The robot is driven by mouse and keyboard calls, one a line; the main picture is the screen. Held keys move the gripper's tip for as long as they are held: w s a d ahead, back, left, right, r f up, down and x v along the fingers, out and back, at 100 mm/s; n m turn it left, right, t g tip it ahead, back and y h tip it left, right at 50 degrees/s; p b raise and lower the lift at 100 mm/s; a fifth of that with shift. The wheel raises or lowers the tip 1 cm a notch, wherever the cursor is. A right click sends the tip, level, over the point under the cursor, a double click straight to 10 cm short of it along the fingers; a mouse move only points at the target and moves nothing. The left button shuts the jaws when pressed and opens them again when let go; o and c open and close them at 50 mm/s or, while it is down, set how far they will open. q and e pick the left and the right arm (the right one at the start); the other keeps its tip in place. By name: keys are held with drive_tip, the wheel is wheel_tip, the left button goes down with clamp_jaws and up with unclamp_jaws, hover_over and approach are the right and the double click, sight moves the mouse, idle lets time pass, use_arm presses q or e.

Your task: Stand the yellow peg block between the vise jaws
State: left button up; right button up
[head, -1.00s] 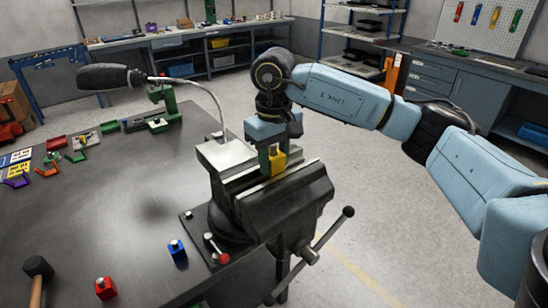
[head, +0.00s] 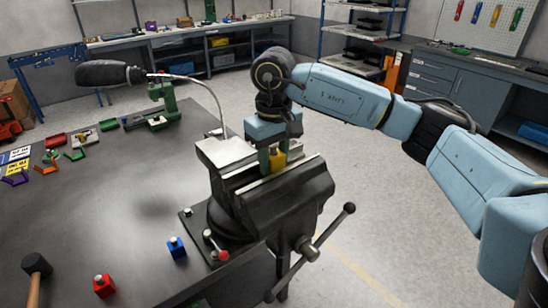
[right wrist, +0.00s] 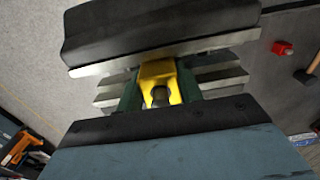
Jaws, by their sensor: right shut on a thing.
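The yellow peg block (head: 278,162) is upright in the gap between the jaws of the dark bench vise (head: 285,200), its lower part hidden by the near jaw. My right gripper (head: 271,158) comes down from above and is shut on the block. In the right wrist view the block (right wrist: 160,76) sits between the green fingers of the gripper (right wrist: 158,90), with the vise jaws (right wrist: 160,32) around it. Whether the block touches the vise floor cannot be seen. My left gripper is not in view.
A blue block (head: 176,247), a red block (head: 104,286) and a mallet (head: 36,266) lie on the dark table (head: 120,225) left of the vise. A gooseneck lamp (head: 110,76) arches behind it. The vise handle (head: 325,240) sticks out in front.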

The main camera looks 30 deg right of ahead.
drive_tip(key=shift+f+b, duration=0.4)
drive_tip(key=shift+b, duration=0.1)
idle(1.0)
drive_tip(key=o, duration=1)
drive_tip(key=shift+r+p, duration=2.55)
drive_tip(key=shift+r, duration=1.45)
